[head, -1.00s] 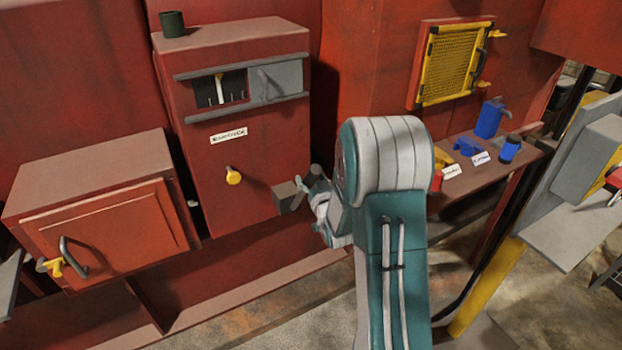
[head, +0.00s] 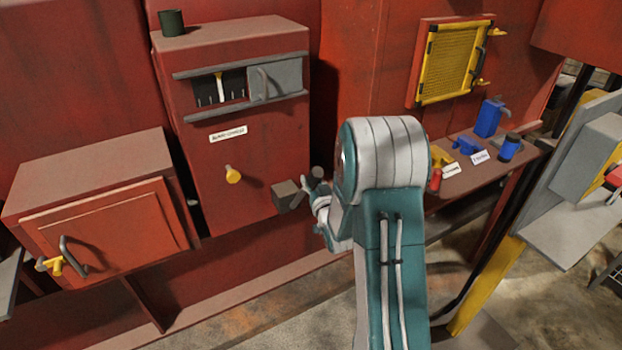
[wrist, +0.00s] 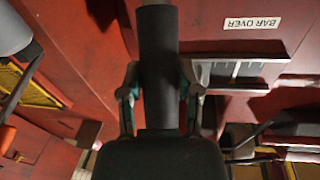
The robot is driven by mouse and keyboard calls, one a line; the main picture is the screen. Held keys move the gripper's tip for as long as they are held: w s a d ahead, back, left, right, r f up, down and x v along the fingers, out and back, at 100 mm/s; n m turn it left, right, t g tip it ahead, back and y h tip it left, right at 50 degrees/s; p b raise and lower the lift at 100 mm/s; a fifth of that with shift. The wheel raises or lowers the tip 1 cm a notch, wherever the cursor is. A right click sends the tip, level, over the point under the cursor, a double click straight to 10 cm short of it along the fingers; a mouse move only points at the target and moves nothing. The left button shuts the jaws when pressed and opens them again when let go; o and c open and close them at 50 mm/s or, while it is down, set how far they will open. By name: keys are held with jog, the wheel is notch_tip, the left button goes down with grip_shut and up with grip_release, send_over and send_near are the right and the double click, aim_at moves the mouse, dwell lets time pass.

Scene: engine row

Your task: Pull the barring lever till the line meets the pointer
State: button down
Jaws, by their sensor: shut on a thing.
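The barring lever's dark round grip (wrist: 158,60) runs up the middle of the wrist view. My gripper (wrist: 160,95) is shut on it, one finger on each side. In the head view, the grip's end (head: 317,172) shows above my gripper (head: 313,187), beside the grey block (head: 286,196) on the red cabinet's right side. The cabinet's window (head: 207,99) holds a pale pointer (head: 220,88) over a dark face with thin white lines. I cannot tell which line counts or whether one meets the pointer.
A sliding grey cover (head: 275,79) sits right of the window. A yellow knob (head: 232,174) sticks out of the cabinet front. A dark cup (head: 171,22) stands on top. A shelf with blue tools (head: 489,118) is at right. A red-doored box (head: 105,230) is at left.

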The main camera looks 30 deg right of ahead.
jog(key=shift+c, duration=1.5)
grip_release()
jog(key=shift+f, duration=0.1)
jog(key=s+a, duration=0.1)
jog(key=s, duration=1)
jog(key=shift+s+a+f, duration=0.25)
jog(key=shift+s+a, duration=0.05)
jog(key=shift+s, duration=0.1)
